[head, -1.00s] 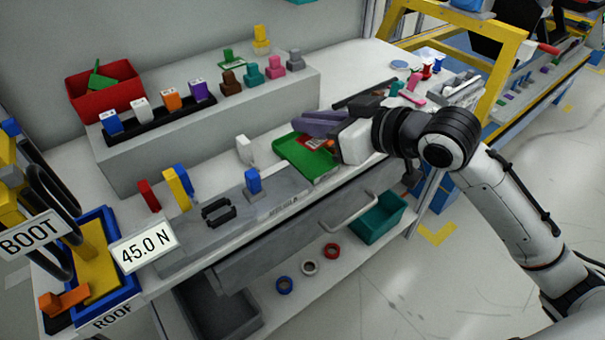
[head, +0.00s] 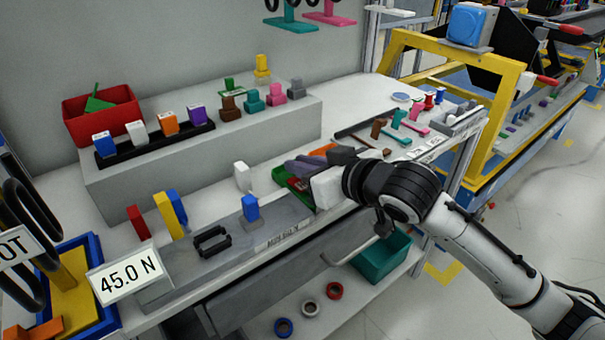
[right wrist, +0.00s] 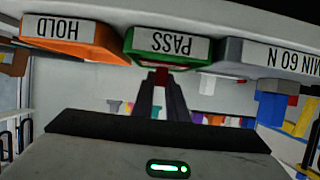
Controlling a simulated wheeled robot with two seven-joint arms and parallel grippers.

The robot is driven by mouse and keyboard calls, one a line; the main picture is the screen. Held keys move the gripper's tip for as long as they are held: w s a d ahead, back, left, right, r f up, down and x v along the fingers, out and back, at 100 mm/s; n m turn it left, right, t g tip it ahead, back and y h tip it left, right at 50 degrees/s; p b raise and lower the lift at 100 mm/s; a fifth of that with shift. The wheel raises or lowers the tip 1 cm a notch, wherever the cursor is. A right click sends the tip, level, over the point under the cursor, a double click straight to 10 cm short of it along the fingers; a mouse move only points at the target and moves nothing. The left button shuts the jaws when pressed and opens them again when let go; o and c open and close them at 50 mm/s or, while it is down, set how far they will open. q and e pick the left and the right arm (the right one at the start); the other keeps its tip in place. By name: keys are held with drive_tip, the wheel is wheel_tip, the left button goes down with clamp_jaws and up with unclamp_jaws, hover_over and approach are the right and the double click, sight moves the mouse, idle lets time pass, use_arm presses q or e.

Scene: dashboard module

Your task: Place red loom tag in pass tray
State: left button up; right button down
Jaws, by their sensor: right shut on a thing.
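The green pass tray (head: 281,178) lies at the front of the bench in the head view, mostly hidden by my right gripper (head: 296,165). In the right wrist view the pass tray (right wrist: 168,62) shows at top centre, its PASS label upside down. My right gripper (right wrist: 161,82) is shut on the red loom tag (right wrist: 161,74), a small red patch at the fingertips, in line with the tray's edge. I cannot tell whether the tag touches the tray. In the head view the tag is not clearly made out. My left gripper is not in view.
The orange HOLD tray (right wrist: 70,38) and the grey MIN 60 N block (right wrist: 262,52) flank the pass tray. A grey fixture with a blue block (head: 250,207) is left of my gripper. A raised shelf (head: 150,175) with coloured connectors stands behind.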

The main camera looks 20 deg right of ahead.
drive_tip(key=shift+f, duration=0.7)
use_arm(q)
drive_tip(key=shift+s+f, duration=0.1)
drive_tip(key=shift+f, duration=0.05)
use_arm(e)
drive_tip(key=c, duration=1.7)
unclamp_jaws()
drive_tip(key=shift+c, duration=0.2)
drive_tip(key=shift+r, duration=0.1)
use_arm(q)
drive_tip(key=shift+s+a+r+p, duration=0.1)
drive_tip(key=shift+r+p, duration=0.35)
drive_tip(key=shift+p, duration=0.6)
use_arm(e)
drive_tip(key=v, duration=1.2)
